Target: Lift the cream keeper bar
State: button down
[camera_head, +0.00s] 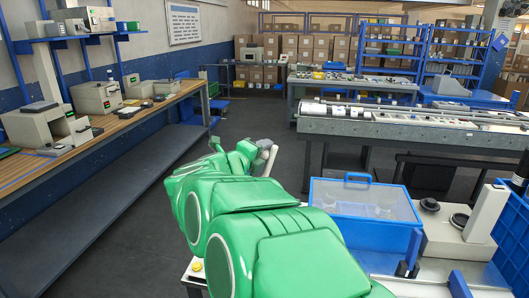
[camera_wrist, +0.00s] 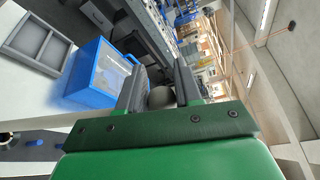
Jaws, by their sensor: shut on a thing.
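My green arm reaches forward from the bottom of the head view, with my gripper (camera_head: 264,146) small at its far end. A pale, narrow piece, apparently the cream keeper bar (camera_head: 270,162), shows at the gripper and hangs slightly tilted over the floor. In the wrist view the two dark fingers of my gripper (camera_wrist: 158,86) stand on either side of a dull grey-beige end of the bar (camera_wrist: 162,97). The gripper is shut on it. Most of the bar is hidden by the fingers and the green palm.
A blue box with a clear lid (camera_head: 365,200) stands at right, close to my arm. Behind it is a long machine bench (camera_head: 410,128). A wooden workbench (camera_head: 120,120) with devices runs along the left wall. The grey floor between is clear.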

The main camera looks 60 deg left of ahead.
jog(key=shift+w, duration=0.1)
jog(key=c, duration=0.8)
grip_release()
jog(key=shift+c, duration=0.2)
jog(key=v, duration=0.7)
jog(key=shift+s+d, duration=0.2)
jog(key=shift+s, duration=0.2)
